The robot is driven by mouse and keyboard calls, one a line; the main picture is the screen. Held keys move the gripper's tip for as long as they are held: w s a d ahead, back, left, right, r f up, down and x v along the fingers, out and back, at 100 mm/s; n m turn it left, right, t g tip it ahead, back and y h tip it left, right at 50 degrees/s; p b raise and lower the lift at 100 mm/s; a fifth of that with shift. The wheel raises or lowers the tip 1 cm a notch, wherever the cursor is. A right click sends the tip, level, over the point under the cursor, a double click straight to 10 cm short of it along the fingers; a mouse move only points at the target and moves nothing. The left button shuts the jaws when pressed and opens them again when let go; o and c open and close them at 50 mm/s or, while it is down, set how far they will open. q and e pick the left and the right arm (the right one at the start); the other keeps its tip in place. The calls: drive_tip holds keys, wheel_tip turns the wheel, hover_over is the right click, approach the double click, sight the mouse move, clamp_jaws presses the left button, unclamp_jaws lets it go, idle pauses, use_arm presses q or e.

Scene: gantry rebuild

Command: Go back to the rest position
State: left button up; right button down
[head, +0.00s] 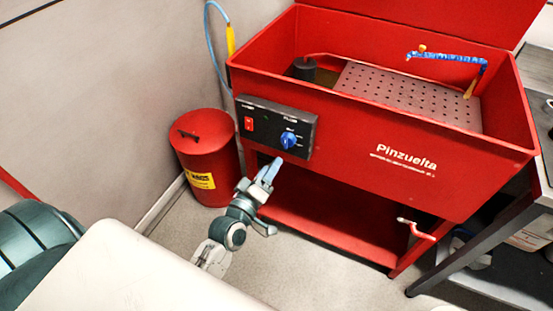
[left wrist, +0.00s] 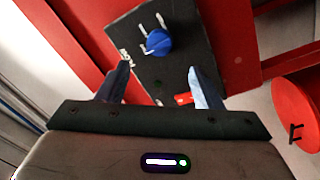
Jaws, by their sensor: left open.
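My left gripper (head: 268,172) is in front of the black control panel (head: 268,124) on the red parts washer, just below and left of the blue knob (head: 289,139). In the left wrist view, its two fingers (left wrist: 161,88) are spread with nothing between them. The blue knob also shows there (left wrist: 158,42), beyond the fingertips and apart from them. A red switch (head: 249,123) sits at the left of the panel. My right gripper is in neither view.
The red parts washer (head: 460,185) has an open basin with a perforated tray. A red bin (head: 205,150) stands to its left by the wall. A red tap (head: 416,231) sticks out at the lower right. A dark-legged table (head: 478,245) stands at the right. Grey floor (head: 300,270) is clear in front.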

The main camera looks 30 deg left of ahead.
use_arm(q)
drive_tip(key=shift+s, duration=0.95)
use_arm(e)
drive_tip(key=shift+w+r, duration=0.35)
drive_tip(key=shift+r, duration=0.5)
use_arm(q)
drive_tip(key=shift+f, duration=0.1)
